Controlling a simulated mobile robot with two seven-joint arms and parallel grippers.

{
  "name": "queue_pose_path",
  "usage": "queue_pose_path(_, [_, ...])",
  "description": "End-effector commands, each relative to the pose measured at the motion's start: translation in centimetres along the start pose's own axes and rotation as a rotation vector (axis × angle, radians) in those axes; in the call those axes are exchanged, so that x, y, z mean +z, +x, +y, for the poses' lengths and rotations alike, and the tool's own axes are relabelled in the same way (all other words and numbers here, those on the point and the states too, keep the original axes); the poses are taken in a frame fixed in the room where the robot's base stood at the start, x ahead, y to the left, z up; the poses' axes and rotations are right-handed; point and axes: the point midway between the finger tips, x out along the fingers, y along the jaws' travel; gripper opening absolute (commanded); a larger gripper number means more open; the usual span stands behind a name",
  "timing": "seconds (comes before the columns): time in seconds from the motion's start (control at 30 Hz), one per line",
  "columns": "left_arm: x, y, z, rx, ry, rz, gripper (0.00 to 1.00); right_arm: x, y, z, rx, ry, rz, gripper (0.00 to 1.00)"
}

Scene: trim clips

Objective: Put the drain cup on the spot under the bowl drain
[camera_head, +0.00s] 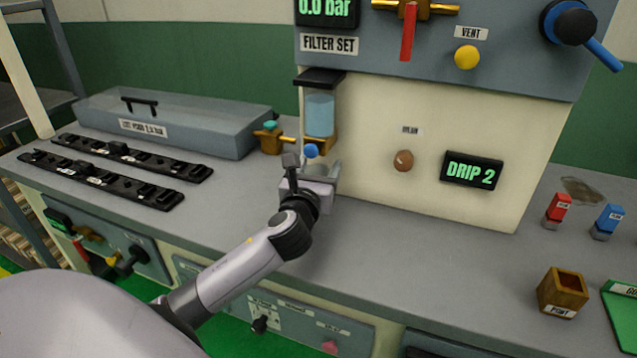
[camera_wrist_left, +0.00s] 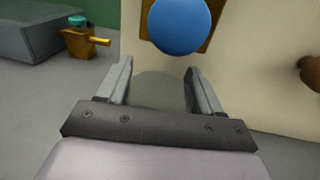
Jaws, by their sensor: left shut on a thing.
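The filter bowl (camera_head: 320,114) is a pale blue clear cylinder on the front of the cream panel. A blue round drain knob (camera_head: 312,150) sits below it, and it fills the top of the left wrist view (camera_wrist_left: 180,24). My left gripper (camera_head: 314,170) is just below the knob, close to the panel and over the grey bench. It is shut on a faint, see-through grey cup (camera_wrist_left: 160,88), which shows between its two fingers. The cup's outline is hard to make out, and the spot under the drain is hidden. My right gripper is not in view.
A brass fitting with a teal cap (camera_head: 270,138) stands left of the gripper, beside a grey lidded box (camera_head: 180,120). A brown knob (camera_head: 403,160) and a DRIP 2 display (camera_head: 472,171) are right.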

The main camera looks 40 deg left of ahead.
Motion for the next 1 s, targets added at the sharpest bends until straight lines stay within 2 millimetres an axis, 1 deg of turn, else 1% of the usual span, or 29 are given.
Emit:
queue_pose_path(0.03, [-1.4, 0.0, 0.0, 0.002, -0.001, 0.005, 0.35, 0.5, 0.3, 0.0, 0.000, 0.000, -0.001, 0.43])
queue_pose_path(0.13, [-2.7, 0.0, 0.0, 0.002, -0.001, 0.003, 0.35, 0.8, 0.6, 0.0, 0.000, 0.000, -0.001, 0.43])
queue_pose_path(0.27, [-3.0, 0.4, 0.0, 0.001, 0.000, 0.000, 0.35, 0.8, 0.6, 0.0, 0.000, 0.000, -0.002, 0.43])
queue_pose_path(0.47, [-3.0, 0.4, 0.0, 0.001, 0.000, 0.000, 0.35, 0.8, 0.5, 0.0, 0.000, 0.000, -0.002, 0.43])
queue_pose_path(0.6, [-3.4, 0.4, 0.0, 0.001, 0.001, 0.001, 0.35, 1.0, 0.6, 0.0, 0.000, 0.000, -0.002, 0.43])
queue_pose_path(0.63, [-3.3, 0.4, 0.0, 0.001, 0.000, 0.001, 0.72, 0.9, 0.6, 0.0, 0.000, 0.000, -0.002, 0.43])
queue_pose_path(0.7, [-3.3, 0.4, 0.0, 0.001, 0.000, 0.001, 0.91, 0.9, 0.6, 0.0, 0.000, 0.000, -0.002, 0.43])
queue_pose_path(1.0, [-3.1, 0.4, 0.0, 0.001, 0.000, 0.000, 0.91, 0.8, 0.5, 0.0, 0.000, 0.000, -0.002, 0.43])
